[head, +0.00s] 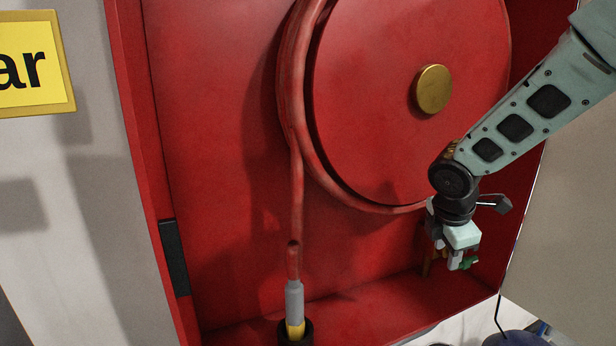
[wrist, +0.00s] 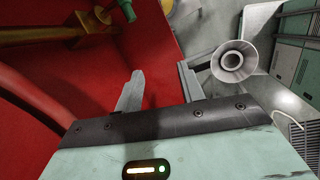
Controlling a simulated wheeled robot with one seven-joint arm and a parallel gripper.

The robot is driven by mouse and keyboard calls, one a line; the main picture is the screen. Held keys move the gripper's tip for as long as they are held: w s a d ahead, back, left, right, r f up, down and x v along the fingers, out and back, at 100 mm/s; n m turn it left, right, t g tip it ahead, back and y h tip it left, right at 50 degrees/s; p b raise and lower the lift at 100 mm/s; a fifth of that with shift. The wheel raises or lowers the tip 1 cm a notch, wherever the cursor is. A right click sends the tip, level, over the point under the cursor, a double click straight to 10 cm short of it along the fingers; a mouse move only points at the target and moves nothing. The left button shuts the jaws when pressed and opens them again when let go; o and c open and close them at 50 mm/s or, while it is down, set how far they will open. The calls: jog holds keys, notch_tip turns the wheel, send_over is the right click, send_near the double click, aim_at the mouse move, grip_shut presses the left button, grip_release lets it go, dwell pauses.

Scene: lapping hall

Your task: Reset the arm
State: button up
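My gripper (head: 458,264) hangs from my arm in the lower right of the head view, in front of the red cabinet's right part. In the wrist view its two grey fingers (wrist: 160,82) stand apart with nothing between them, so it is open and empty. A brass pipe (wrist: 45,34) with a green handle (wrist: 124,10) lies beyond the fingers at upper left. A small green part (head: 469,263) shows close to the gripper in the head view; whether they touch cannot be told.
The open red cabinet (head: 215,120) holds a hose reel (head: 370,100) with a brass hub (head: 433,89). A hose nozzle (head: 295,305) stands in a black holder. A yellow sign (head: 30,65) is at left. A pale funnel-shaped thing (wrist: 232,63) is right of the fingers.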

jog(key=s+a+f+m+g+y+b, duration=0.1)
jog(key=s+a+f+m+b, duration=0.2)
jog(key=s, duration=0.6)
jog(key=s+a+f+m+g+y+b, duration=0.1)
jog(key=s+a+f+m+b, duration=0.3)
jog(key=s+a, duration=0.3)
jog(key=s+a+f+m+g+y+b, duration=0.1)
jog(key=s+a+f+m+b, duration=0.2)
jog(key=s, duration=1)
jog(key=a+f+b, duration=0.1)
jog(key=a, duration=0.2)
jog(key=shift+f+m, duration=0.4)
jog(key=c, duration=0.4)
